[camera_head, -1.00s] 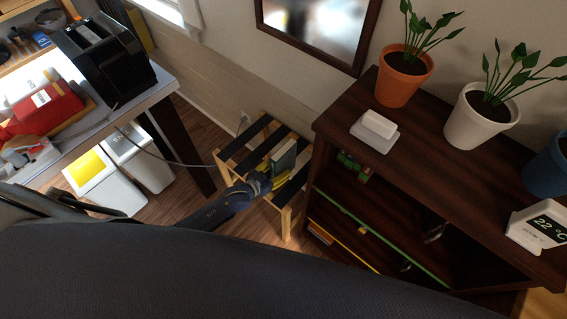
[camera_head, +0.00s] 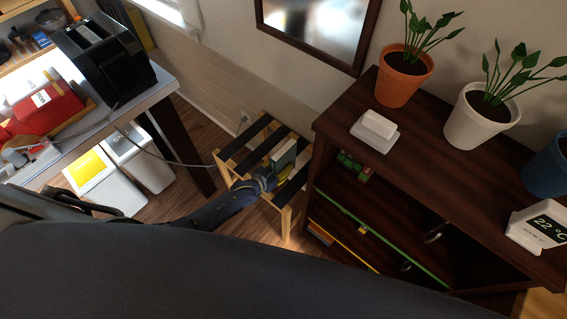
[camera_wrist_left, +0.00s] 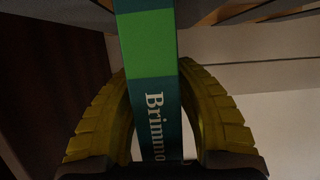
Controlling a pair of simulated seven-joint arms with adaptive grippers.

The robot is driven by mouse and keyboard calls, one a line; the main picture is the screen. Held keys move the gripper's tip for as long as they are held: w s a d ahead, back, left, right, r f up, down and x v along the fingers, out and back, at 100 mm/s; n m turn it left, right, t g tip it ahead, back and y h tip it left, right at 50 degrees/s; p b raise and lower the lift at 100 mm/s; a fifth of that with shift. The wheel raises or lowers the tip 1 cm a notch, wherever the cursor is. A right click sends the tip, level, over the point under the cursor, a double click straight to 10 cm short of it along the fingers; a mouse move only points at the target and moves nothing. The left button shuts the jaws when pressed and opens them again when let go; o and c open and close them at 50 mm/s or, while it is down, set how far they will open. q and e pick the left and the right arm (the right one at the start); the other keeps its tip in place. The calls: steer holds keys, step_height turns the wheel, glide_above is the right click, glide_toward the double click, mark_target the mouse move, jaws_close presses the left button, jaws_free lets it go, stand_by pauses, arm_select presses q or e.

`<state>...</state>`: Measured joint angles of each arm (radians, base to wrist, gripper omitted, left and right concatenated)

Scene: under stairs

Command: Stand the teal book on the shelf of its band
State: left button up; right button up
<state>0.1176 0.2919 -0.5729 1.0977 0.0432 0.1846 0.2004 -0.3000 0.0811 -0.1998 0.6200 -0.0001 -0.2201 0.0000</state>
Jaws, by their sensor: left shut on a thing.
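The teal book (camera_head: 284,154) is upright over the slatted wooden stand, in the middle of the head view. My left gripper (camera_head: 273,178) is shut on it, at the near side. In the left wrist view, the teal spine (camera_wrist_left: 158,110) has a bright green band (camera_wrist_left: 150,46) and white lettering starting "Brimmo". The yellow fingers of my left gripper (camera_wrist_left: 155,75) lie on either side of it. I cannot tell whether the book touches the slats. The dark shelf unit (camera_head: 335,122) stands to the right, with a green strip (camera_head: 385,240) and a yellow strip (camera_head: 343,243) along its shelf edges.
The slatted stand (camera_head: 285,205) is close against the shelf unit's left side. Potted plants, a white box (camera_head: 373,131) and a temperature display (camera_head: 541,228) stand on the unit's top. A desk (camera_head: 150,98) and white bins (camera_head: 100,182) are at left.

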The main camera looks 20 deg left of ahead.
arm_select(q)
jaws_close()
steer(key=shift+r, duration=0.15)
step_height(320, 180, up, 20)
steer(key=f, duration=0.1)
glide_above(280, 151)
steer(key=d, duration=0.1)
steer(key=shift+w+d+r, duration=0.1)
steer(key=shift+w+r, duration=0.15)
steer(key=shift+w, duration=0.15)
steer(key=shift+s+a+f+y, duration=0.15)
steer(key=shift+a+f+y, duration=0.2)
steer(key=shift+f, duration=0.15)
steer(key=shift+s+a+f+n, duration=0.1)
steer(key=shift+s+a+n, duration=0.05)
steer(key=shift+a+n, duration=0.15)
step_height(280, 151, up, 26)
steer(key=s+a+n+t+y, duration=0.1)
steer(key=s+a+n+y, duration=0.1)
steer(key=n+y, duration=0.2)
steer(key=shift+s+a+y, duration=0.25)
steer(key=shift+a+y, duration=0.15)
steer(key=shift+y, duration=0.25)
